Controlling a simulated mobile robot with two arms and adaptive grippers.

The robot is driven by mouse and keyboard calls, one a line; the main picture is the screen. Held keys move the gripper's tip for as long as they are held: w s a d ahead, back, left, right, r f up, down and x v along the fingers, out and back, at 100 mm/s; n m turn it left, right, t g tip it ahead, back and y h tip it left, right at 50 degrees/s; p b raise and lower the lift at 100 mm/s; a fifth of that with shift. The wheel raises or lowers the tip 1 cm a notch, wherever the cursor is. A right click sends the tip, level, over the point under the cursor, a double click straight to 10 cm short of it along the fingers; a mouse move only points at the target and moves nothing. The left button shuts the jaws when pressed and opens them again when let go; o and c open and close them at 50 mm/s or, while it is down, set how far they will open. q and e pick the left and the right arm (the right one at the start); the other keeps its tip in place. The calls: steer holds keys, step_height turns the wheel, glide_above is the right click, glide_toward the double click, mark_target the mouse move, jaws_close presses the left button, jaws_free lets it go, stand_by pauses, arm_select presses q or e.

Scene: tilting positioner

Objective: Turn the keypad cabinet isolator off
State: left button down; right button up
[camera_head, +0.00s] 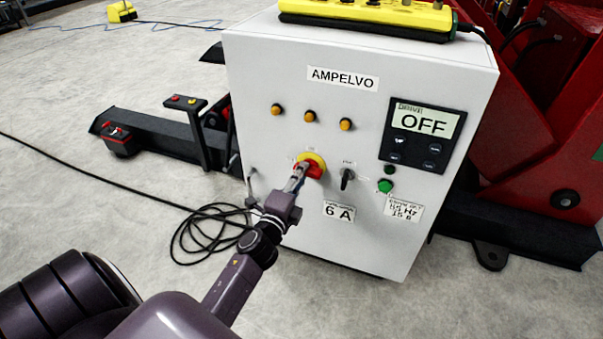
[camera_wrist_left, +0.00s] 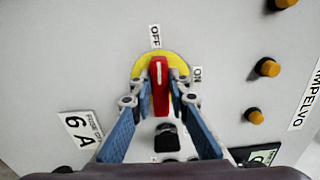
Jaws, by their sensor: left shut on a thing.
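The keypad cabinet (camera_head: 270,235) is a white box with a dark keypad (camera_head: 421,136) whose display reads "OFF". Its isolator has a red handle (camera_head: 317,172) on a yellow plate (camera_head: 313,157). My left gripper (camera_head: 300,170) reaches the isolator from the lower left and is shut on the red handle. In the left wrist view, the blue-padded fingers lie on both sides of the red handle (camera_wrist_left: 160,84). The handle lines up with the OFF label (camera_wrist_left: 155,36); the ON label (camera_wrist_left: 196,74) is to its right. My right gripper is not in view.
A black selector knob (camera_head: 347,178) and a green button (camera_head: 385,186) sit right of the isolator. Several amber lamps (camera_head: 310,116) are above. A yellow pendant (camera_head: 370,15) lies on top. A black cable (camera_head: 205,235) is coiled on the floor, left. Red machinery (camera_head: 540,130) stands right.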

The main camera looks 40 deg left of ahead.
arm_select(q)
steer(key=shift+f+n, duration=0.1)
steer(key=shift+n, duration=0.4)
steer(key=c, duration=1.8)
jaws_free()
steer(key=shift+c, duration=0.2)
steer(key=v, duration=1.2)
